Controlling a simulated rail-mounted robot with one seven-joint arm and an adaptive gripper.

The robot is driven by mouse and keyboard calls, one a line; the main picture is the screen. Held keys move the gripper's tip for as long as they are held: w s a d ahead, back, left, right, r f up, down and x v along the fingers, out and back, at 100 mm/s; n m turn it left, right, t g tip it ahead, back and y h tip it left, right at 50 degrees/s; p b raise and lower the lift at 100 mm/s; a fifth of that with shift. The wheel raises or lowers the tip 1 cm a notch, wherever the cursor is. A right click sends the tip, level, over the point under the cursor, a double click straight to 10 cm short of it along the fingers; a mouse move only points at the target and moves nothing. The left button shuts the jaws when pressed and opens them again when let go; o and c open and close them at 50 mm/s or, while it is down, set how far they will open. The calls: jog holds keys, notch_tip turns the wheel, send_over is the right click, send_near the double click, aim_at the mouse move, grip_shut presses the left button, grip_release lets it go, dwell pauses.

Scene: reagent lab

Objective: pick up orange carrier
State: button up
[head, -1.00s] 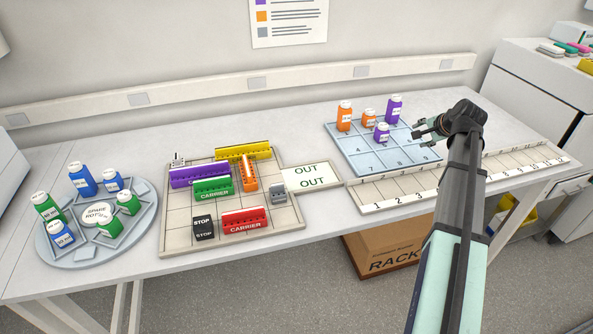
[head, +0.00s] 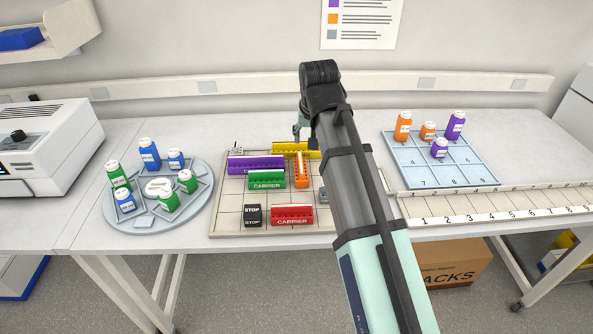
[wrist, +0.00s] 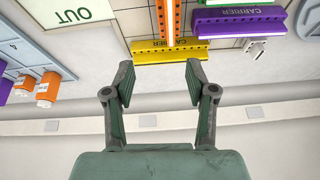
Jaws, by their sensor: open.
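The orange carrier (head: 301,172) stands on the gridded board between the green carrier (head: 267,180) and my arm, running front to back. The yellow carrier (head: 290,150) lies crosswise behind it. In the wrist view the orange carrier (wrist: 166,14) is at the top middle, cut off by the frame edge, with the yellow carrier (wrist: 160,50) just below it. My gripper (wrist: 155,85) is open and empty, with its fingers apart from both carriers in the picture. In the head view my gripper (head: 299,128) is mostly hidden behind my arm, near the board's back edge.
The purple carrier (head: 256,165), red carrier (head: 292,215) and black STOP block (head: 252,215) share the board (head: 228,205). A round rotor tray (head: 150,222) with bottles stands left. A blue-grey numbered tray (head: 455,173) with bottles is right. The wall is close behind.

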aim_at(301, 162)
jog(key=shift+n, duration=0.3)
jog(key=x, duration=0.3)
jog(key=a+p+x, duration=0.1)
jog(key=x, duration=0.3)
jog(key=s+a+p+x, duration=0.1)
jog(key=x, duration=0.3)
jog(key=shift+f, duration=0.15)
jog(key=shift+p+x, duration=1.1)
jog(key=shift+x, duration=1.6)
jog(key=shift+s+d, duration=0.1)
jog(key=shift+d, duration=0.1)
jog(key=c, duration=1)
